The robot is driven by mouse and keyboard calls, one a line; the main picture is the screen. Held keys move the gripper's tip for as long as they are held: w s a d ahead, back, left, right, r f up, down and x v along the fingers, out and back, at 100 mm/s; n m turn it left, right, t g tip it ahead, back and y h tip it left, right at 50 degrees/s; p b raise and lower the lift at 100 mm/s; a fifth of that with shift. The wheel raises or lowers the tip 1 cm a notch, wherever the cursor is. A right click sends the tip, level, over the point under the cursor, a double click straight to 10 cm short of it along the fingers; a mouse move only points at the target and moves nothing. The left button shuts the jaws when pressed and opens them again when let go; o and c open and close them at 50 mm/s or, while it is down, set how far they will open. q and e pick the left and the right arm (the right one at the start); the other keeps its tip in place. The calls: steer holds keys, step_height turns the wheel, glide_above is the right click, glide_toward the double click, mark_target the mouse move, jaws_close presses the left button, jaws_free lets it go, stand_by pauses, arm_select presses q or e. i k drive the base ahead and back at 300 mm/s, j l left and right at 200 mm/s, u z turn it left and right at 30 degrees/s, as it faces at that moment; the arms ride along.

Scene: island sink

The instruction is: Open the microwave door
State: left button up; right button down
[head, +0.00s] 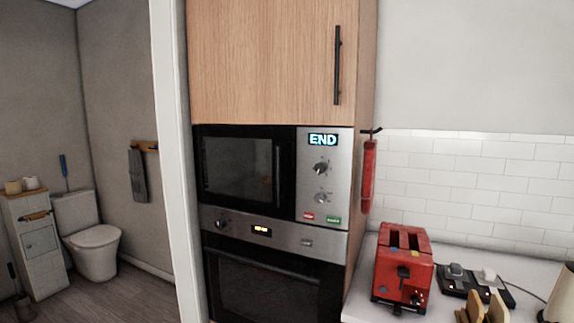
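The microwave (323,182) is built into a wooden tall cabinet, in the middle of the head view. Its dark glass door (238,167) is shut, flush with the front. A vertical dark handle (277,174) runs along the door's right side. The control panel to the right of the door has a display reading "END", two knobs, and a red and a green button. Neither of my grippers is in view.
An oven (265,285) sits directly below the microwave, and a cabinet door (262,60) is above it. A red toaster (403,266) stands on the white counter (355,303) at right. A red fire extinguisher (368,175) hangs beside the cabinet. A white door frame (172,150) borders it at left.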

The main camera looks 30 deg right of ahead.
mark_target(285, 139)
steer(key=l+z, duration=0.2)
steer(key=z, duration=0.25)
steer(key=i+l+z, duration=0.1)
steer(key=z, duration=0.4)
steer(key=i+l+z, duration=0.1)
steer(key=z, duration=0.35)
steer(key=i+l+z, duration=0.1)
steer(key=z, duration=0.4)
